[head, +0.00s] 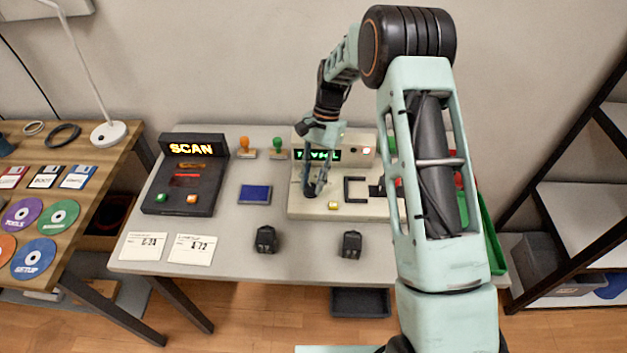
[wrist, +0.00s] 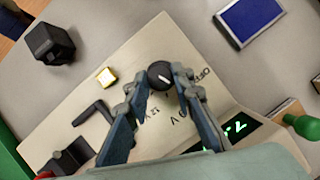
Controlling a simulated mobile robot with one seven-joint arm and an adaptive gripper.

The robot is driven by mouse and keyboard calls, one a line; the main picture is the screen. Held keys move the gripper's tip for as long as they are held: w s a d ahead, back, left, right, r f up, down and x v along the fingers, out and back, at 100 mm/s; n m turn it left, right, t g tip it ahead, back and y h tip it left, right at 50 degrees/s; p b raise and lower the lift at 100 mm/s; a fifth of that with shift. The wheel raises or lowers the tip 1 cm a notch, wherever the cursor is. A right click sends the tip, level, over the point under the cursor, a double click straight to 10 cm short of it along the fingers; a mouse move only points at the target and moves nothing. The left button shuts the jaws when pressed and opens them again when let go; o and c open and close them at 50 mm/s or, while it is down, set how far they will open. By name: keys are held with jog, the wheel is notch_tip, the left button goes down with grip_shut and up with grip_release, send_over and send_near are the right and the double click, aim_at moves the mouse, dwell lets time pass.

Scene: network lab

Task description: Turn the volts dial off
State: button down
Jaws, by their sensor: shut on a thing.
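The volts dial (wrist: 160,75) is a small round black knob with a white mark, on the beige panel of a bench unit (head: 298,206). In the wrist view, "OFF" is printed to its right, and "12 V" lies below it. The white mark is short and partly seen, so I cannot tell which label it points to. My gripper (wrist: 161,82) has one finger on each side of the dial and is shut on it. In the head view my gripper (head: 315,188) comes down on the left part of the panel and hides the dial. A green display (wrist: 237,129) is lit.
A yellow button (wrist: 106,76) and a black bracket-shaped part (wrist: 92,118) are on the same panel. A blue-topped pad (head: 255,195), the black SCAN box (head: 185,178) and two black blocks (head: 266,239) (head: 351,244) stand nearby.

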jog(key=n, duration=0.1)
jog(key=n+h, duration=0.1)
jog(key=n, duration=0.2)
jog(key=shift+a+n+g+h, duration=0.25)
jog(key=shift+n+g+h, duration=0.05)
jog(key=shift+a+n+h+b, duration=0.15)
jog(key=shift+n+h, duration=0.25)
jog(key=shift+n, duration=0.55)
jog(key=shift+d+n+h+b, duration=0.15)
jog(key=shift+n+h, duration=0.25)
jog(key=shift+n, duration=0.55)
jog(key=shift+a, duration=0.1)
jog(key=c, duration=1.7)
grip_release()
jog(key=shift+o, duration=0.2)
jog(key=v, duration=1.2)
jog(key=shift+s+r, duration=0.1)
jog(key=shift+s, duration=0.05)
